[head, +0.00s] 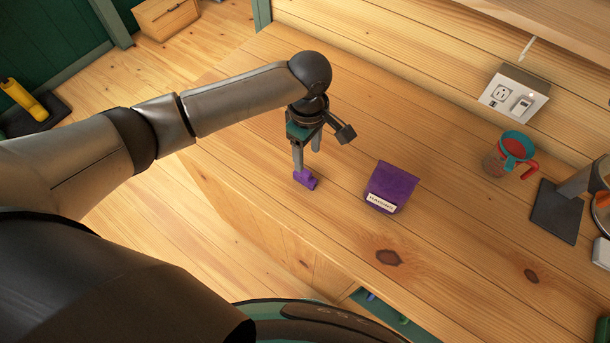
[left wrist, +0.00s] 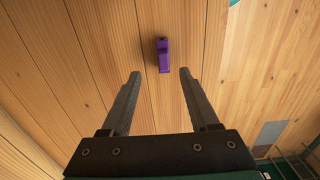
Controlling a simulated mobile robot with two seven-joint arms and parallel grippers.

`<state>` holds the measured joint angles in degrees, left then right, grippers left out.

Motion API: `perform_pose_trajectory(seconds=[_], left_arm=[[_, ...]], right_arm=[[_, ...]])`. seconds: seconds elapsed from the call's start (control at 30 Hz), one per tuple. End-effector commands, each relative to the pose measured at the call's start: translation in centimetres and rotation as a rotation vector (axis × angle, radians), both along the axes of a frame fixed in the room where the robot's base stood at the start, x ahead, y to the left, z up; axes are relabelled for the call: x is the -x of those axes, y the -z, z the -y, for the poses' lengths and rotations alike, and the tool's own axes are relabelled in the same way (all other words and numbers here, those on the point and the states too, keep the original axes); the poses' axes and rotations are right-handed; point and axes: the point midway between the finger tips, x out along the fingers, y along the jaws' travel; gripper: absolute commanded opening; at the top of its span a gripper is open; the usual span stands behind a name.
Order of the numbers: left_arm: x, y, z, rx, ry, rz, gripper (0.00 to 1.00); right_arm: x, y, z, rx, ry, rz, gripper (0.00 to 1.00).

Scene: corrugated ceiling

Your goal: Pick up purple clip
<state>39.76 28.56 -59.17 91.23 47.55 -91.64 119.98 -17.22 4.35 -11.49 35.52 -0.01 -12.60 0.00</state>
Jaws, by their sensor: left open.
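The purple clip (head: 306,179) lies on the wooden table, below the tips of my left gripper (head: 307,158) in the head view. In the left wrist view the clip (left wrist: 163,55) lies on the planks just beyond the fingertips, roughly centred between them. My left gripper (left wrist: 159,73) is open and empty, with its two fingers apart and pointing down at the table. I cannot tell from the frames how far the tips are above the clip. My right gripper is not in view.
A purple pouch with a white label (head: 391,187) lies right of the clip. A teal and red mug (head: 510,154) and a dark stand base (head: 557,211) are farther right. A socket box (head: 514,93) is at the wall. The table between the pouch and mug is clear.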

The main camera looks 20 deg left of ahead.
Motion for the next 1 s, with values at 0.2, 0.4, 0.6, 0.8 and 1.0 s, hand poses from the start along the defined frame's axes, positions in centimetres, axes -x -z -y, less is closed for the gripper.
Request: perform_pose_trajectory(seconds=[0.2,0.4,0.6,0.8,1.0], left_arm=[[0.0,2.2,0.0,0.0,0.0,0.001,0.61],[0.4,4.3,-0.3,-0.002,0.0,-0.002,0.61],[0.6,6.9,-0.4,0.0,0.001,0.001,0.61],[0.5,7.4,-0.4,0.001,0.002,0.003,0.61],[0.5,7.3,-0.4,0.001,0.002,0.002,0.5]], right_arm=[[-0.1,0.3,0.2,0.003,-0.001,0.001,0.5],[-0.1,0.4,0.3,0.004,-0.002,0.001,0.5],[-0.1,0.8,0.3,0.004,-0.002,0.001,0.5],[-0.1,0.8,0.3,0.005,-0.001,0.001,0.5],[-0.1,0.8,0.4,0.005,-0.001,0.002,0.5]])
